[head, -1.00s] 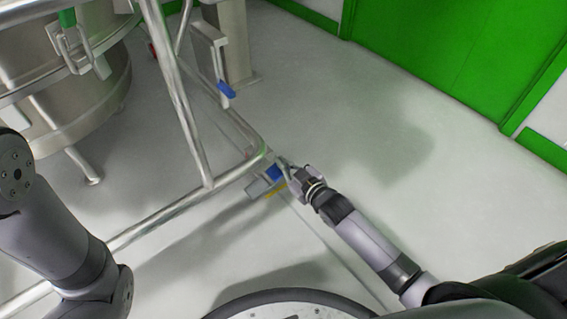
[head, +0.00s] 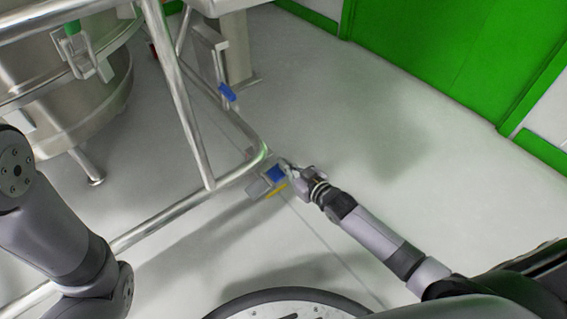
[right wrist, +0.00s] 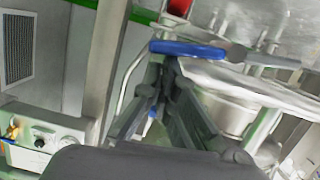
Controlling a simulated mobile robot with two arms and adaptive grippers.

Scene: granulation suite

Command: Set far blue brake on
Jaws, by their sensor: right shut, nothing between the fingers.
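Two blue brake levers show on the steel frame in the head view. The farther blue brake (head: 227,92) is at the lower end of an upright part of the frame. The nearer blue brake (head: 272,175) is at the frame's near corner, beside a yellow piece (head: 276,191). My right gripper (head: 289,167) is shut and empty, with its fingertips close to the nearer brake; contact cannot be told. In the right wrist view a long blue lever (right wrist: 187,48) lies just beyond the fingertips, and a small blue piece (right wrist: 151,117) shows between the fingers. My left gripper is out of view.
The steel tube frame (head: 180,95) stands around a round steel vessel (head: 75,110) at the left. A steel post (head: 236,50) stands behind it. The pale floor (head: 400,160) to the right is clear up to a green door (head: 440,45).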

